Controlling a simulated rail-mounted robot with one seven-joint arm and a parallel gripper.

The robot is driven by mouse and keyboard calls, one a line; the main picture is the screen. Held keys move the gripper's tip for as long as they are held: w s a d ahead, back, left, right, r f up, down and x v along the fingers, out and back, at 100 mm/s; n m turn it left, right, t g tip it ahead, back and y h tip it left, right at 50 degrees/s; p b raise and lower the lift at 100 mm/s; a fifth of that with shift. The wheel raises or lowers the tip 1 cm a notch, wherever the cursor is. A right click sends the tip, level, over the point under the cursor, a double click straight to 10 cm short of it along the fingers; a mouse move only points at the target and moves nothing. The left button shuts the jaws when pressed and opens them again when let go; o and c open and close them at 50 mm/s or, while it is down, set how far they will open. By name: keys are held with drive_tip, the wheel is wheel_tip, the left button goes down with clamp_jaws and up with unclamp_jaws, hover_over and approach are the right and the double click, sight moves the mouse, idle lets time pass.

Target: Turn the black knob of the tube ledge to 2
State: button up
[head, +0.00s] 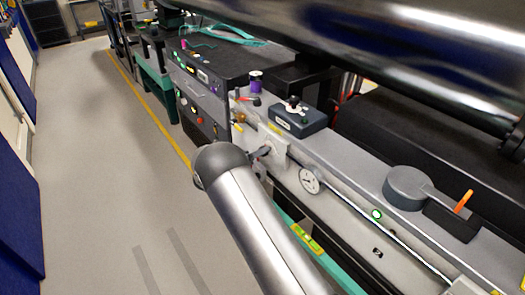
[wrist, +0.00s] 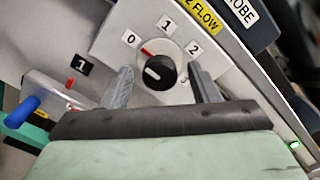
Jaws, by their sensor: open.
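The black knob (wrist: 158,71) shows in the wrist view on a pale plate (wrist: 104,43) marked 0, 1 and 2. The 0 is at its left, the 1 above and the 2 at its upper right. A red mark lies at the knob's upper left, between 0 and 1, and a short white patch is on its face. My gripper (wrist: 160,70) is open, one finger on each side of the knob, with gaps visible; contact is not evident. In the head view my arm hides most of the gripper, and the knob cannot be made out.
In the wrist view a blue-handled part (wrist: 22,111) is at the left, and a small green light (wrist: 294,145) at the right. In the head view a round gauge (head: 310,180) and a spirit level (head: 307,238) are right of my arm. Floor at left is clear.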

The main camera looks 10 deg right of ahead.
drive_tip(key=shift+x, duration=1)
drive_tip(key=c, duration=1)
